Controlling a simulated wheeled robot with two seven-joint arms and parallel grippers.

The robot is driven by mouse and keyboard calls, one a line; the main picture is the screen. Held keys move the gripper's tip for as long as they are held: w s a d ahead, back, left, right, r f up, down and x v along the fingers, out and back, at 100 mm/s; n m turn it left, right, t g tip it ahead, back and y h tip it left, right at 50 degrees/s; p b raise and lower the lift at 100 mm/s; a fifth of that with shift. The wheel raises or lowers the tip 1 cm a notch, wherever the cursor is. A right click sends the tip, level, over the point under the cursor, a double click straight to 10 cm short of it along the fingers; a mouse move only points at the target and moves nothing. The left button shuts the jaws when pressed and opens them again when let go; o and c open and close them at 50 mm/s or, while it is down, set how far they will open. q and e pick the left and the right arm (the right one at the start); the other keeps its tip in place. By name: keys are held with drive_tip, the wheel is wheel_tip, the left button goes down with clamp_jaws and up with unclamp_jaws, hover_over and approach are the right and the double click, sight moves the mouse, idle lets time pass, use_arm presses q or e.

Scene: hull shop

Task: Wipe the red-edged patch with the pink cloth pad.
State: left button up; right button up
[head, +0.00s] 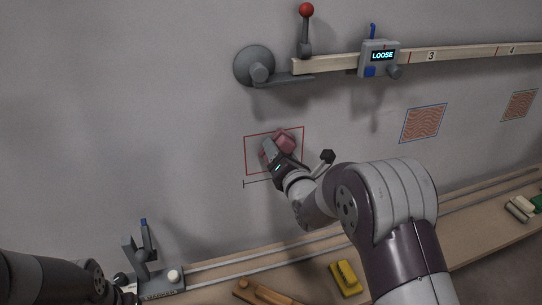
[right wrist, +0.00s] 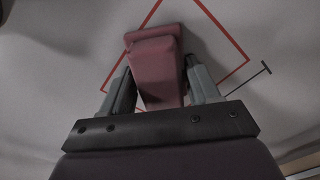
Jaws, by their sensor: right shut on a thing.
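The red-edged patch (head: 250,164) is a red outline on the grey wall, with plain grey inside it. It also shows in the right wrist view (right wrist: 224,33). My right gripper (head: 272,149) is in front of the patch, shut on the pink cloth pad (head: 287,137). In the right wrist view the pad (right wrist: 158,70) sits between the two fingers, its far end at or close to the wall within the outline. I cannot tell whether it touches. My left arm shows at the bottom left; its gripper is not clearly visible.
A rail (head: 450,53) with a box reading LOOSE (head: 381,57) and a red-knobbed lever (head: 306,12) runs above the patch. A ledge below holds a yellow block (head: 345,278) and a clamp-like fixture (head: 150,262).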

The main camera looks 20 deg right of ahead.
sight(301, 141)
drive_tip(key=shift+w+d+b, duration=0.15)
drive_tip(key=shift+d+b, duration=0.35)
drive_tip(key=shift+d, duration=3)
drive_tip(key=o, duration=0.4)
drive_tip(key=c, duration=0.4)
drive_tip(key=shift+s, duration=0.3)
drive_tip(key=shift+s+b, duration=0.3)
drive_tip(key=shift+s+d+b, duration=0.1)
drive_tip(key=shift+s+b, duration=0.3)
drive_tip(key=shift+s, duration=2.1)
